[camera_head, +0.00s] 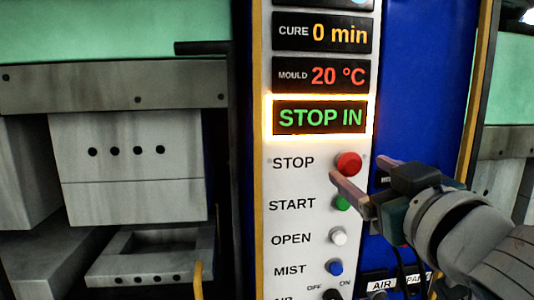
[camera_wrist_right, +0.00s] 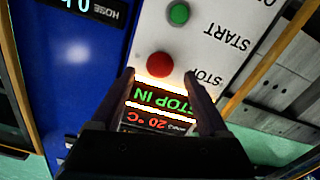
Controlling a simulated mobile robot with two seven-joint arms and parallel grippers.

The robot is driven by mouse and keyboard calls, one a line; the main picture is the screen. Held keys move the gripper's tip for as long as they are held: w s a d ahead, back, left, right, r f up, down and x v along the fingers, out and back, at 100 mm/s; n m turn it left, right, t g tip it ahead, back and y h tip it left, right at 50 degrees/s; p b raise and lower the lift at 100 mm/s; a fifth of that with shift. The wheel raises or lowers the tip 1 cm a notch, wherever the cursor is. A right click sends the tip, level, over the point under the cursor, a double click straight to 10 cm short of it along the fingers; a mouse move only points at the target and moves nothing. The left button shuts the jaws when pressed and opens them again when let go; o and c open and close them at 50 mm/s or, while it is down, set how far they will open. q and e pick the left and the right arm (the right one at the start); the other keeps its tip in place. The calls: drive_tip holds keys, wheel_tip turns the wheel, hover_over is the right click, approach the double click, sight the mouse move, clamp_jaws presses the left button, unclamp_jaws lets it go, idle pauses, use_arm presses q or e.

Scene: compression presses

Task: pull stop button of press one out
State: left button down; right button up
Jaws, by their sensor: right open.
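The red stop button (camera_head: 348,162) is on the white control panel, right of the word STOP. Above it, a lit display (camera_head: 320,117) reads STOP IN in green. My right gripper (camera_head: 360,169) is open, with its fingers pointing at the panel around the height of the stop button. In the right wrist view the red button (camera_wrist_right: 160,64) shows just beyond and between the two open fingertips (camera_wrist_right: 159,74). Nothing is held, and I cannot tell whether a finger touches the button. My left gripper is not in view.
Below are the green start button (camera_head: 342,203), white open button (camera_head: 339,237) and blue mist button (camera_head: 335,268). The grey press (camera_head: 135,145) stands left of the panel. A blue cabinet face (camera_head: 425,70) lies right.

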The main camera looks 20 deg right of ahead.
sight(348, 164)
drive_tip(key=shift+x, duration=1.2)
drive_tip(key=shift+c, duration=0.3)
clamp_jaws()
